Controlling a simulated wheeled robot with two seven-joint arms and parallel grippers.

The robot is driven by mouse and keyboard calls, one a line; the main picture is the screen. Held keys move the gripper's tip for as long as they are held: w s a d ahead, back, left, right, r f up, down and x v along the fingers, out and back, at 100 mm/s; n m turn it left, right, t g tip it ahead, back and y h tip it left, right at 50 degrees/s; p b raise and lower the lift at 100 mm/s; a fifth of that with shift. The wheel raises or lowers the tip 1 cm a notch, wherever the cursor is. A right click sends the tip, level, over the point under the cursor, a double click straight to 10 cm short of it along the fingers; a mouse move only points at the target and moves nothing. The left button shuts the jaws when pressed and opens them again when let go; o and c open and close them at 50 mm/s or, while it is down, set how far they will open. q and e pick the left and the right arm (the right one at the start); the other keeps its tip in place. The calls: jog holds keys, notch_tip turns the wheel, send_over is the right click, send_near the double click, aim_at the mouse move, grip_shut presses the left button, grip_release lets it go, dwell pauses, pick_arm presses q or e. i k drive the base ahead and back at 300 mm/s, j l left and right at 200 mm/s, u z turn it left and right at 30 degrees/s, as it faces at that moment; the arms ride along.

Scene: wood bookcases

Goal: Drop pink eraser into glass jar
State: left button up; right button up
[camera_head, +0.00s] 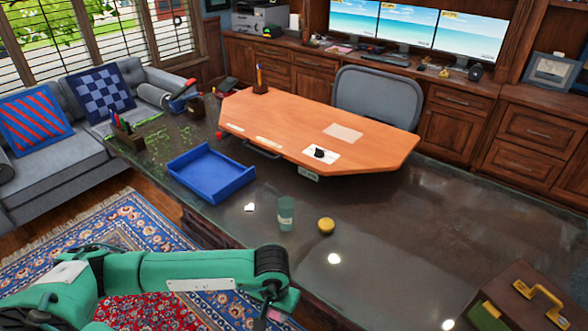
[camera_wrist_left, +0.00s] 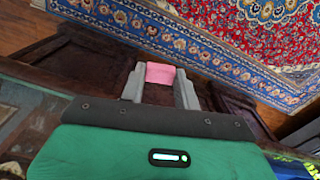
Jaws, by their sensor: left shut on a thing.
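The pink eraser (camera_wrist_left: 160,74) is held between the two grey fingers of my left gripper (camera_wrist_left: 160,82) in the left wrist view. In the head view the left gripper (camera_head: 271,312) is low in the picture, in front of the dark desk's near edge, with a bit of the pink eraser (camera_head: 274,314) showing. The glass jar (camera_head: 286,213) is a small greenish clear cylinder, upright on the dark desk, above and slightly right of the gripper in the picture. The eraser is apart from the jar. My right gripper is not in view.
A yellow round thing (camera_head: 326,226) stands just right of the jar. A blue tray (camera_head: 212,174) lies to its left, with a small white item (camera_head: 249,208) between. A wooden box with a brass handle (camera_head: 518,304) stands at the lower right. The desk's right middle is clear.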

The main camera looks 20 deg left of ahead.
aim_at(284, 224)
jog(key=j+z, duration=0.2)
jog(key=z, duration=0.15)
jog(key=j+z, duration=0.45)
jog(key=z, duration=0.3)
jog(key=k+j+z, duration=0.1)
jog(key=j, duration=0.3)
jog(key=k+j+z, duration=0.15)
jog(key=j, duration=0.2)
jog(key=k+j+z, duration=0.1)
jog(key=k+j, duration=0.15)
jog(key=k+j+z, duration=0.15)
jog(key=j, duration=0.25)
